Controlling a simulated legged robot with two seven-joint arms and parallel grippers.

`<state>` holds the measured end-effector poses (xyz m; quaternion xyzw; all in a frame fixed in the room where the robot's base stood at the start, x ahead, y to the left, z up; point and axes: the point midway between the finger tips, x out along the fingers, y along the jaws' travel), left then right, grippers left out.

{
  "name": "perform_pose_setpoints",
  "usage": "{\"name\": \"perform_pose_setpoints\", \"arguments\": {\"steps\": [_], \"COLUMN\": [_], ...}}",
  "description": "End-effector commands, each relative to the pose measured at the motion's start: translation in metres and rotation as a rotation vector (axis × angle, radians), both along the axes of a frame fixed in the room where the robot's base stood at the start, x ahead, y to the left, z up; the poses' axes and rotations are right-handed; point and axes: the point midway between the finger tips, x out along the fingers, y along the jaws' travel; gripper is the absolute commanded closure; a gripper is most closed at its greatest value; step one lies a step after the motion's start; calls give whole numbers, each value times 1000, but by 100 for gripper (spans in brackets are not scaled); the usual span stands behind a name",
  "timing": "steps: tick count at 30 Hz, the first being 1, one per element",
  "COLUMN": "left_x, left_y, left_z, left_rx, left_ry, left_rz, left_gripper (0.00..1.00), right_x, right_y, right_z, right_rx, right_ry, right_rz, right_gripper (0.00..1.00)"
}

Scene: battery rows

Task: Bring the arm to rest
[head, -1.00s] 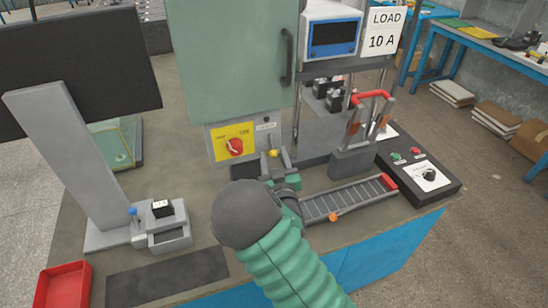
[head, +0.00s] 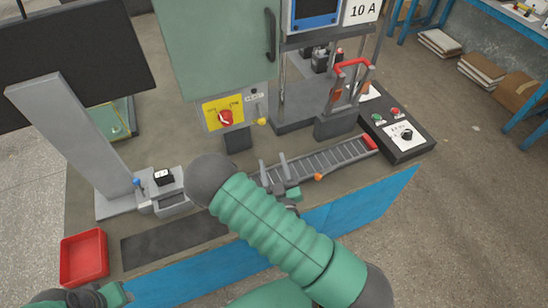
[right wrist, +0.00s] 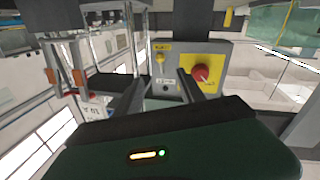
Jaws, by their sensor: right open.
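My right arm (head: 280,225) reaches in from the bottom right. Its gripper (head: 273,165) is open and empty, with its two fingers apart, in front of the grey-green cabinet and over the left end of the roller track. In the right wrist view the open fingers (right wrist: 160,84) point towards the cabinet's yellow plate with a red knob (right wrist: 202,75); nothing is between them. The knob (head: 226,118) also shows in the head view, apart from the gripper. Part of my left arm (head: 75,298) shows at the bottom left; its jaws cannot be made out.
The roller track (head: 335,158) runs right towards a black button box (head: 402,134). A red-handled press (head: 345,95) stands behind it. At left are a small grey fixture (head: 168,190) holding a black block, a monitor stand (head: 70,140), a red tray (head: 83,258) and a dark mat (head: 175,243).

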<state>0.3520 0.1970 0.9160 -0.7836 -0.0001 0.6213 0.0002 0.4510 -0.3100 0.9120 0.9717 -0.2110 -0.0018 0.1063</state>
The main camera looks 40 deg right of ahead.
Motion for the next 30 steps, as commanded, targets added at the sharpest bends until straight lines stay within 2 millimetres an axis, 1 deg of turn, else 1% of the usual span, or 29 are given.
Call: {"name": "perform_pose_setpoints", "arguments": {"steps": [1,3,7,17,20,23,24,26,28,30], "left_x": [0,0,0,0,0,0,0,0,0,0], "left_y": [0,0,0,0,0,0,0,0,0,0], "left_z": [11,13,12,12,12,12,12,13,13,13], "left_rx": [0,0,0,0,0,0,0,0,0,0], "left_ry": [0,0,0,0,0,-1,-1,-1,0,0], "left_rz": [0,0,0,0,0,0,0,0,0,0], "left_gripper": [64,64,64,64,64,64,64,64,64,64], "right_x": [-5,-10,-13,-12,-10,-2,2,9,14,13], "right_y": [2,4,6,5,3,-3,-4,2,19,44], "right_z": [4,2,0,-1,-3,-16,-25,-39,-52,-57], "right_rx": [0,0,0,0,24,134,204,320,445,541], "right_ry": [5,2,0,0,12,84,138,237,378,525], "right_rz": [0,0,-1,-1,-16,-74,-102,-128,-126,-90], "right_gripper": [54,54,54,54,54,54,54,54,54,54]}}
